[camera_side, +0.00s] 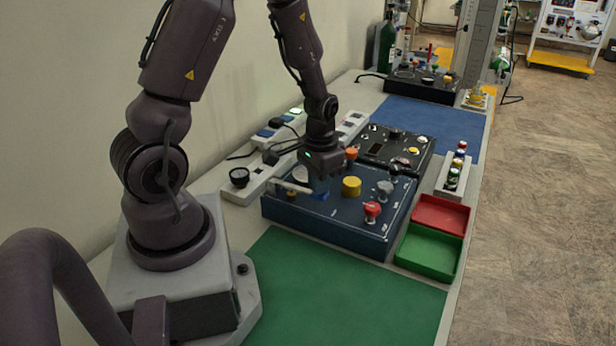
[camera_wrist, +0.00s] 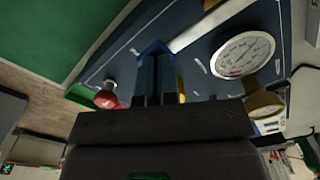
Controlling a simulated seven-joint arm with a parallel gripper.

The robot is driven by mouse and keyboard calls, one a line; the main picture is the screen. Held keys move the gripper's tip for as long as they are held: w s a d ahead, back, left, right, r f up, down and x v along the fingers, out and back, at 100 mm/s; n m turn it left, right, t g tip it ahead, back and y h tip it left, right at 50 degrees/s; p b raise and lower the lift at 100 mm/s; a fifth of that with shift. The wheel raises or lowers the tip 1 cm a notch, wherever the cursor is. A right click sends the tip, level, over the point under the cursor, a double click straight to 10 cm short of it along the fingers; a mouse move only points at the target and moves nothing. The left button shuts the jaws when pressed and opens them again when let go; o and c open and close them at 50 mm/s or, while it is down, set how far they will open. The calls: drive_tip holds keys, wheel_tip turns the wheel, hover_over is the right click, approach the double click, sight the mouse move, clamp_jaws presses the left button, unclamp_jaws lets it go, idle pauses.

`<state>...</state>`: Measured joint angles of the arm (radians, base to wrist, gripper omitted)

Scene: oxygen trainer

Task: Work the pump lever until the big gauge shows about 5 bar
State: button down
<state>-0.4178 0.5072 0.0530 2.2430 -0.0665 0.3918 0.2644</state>
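The blue pump panel (camera_side: 325,222) stands on the bench. Its lever is a pale metal bar (camera_side: 291,186), which also shows in the wrist view (camera_wrist: 212,24). My gripper (camera_side: 320,190) points down over the panel at the lever's right end. In the wrist view its dark fingers (camera_wrist: 155,58) are close together, with a blue piece at their tips touching or overlapping the bar's end. I cannot tell whether they hold it. The big white gauge (camera_wrist: 240,55) is beside the lever; its reading is too small to tell. In the side view the gauge (camera_side: 301,174) is partly hidden.
The panel also carries a yellow knob (camera_side: 351,187), a red knob (camera_side: 372,211) and a grey knob (camera_side: 385,188). A black panel (camera_side: 405,150) stands behind. Red (camera_side: 440,214) and green (camera_side: 428,252) trays lie to the right. The green mat (camera_side: 330,300) in front is clear.

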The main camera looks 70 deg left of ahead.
drive_tip(key=shift+s+f, duration=0.1)
drive_tip(key=shift+f, duration=0.4)
drive_tip(key=shift+r, duration=1.95)
drive_tip(key=shift+f, duration=2)
drive_tip(key=shift+r, duration=2)
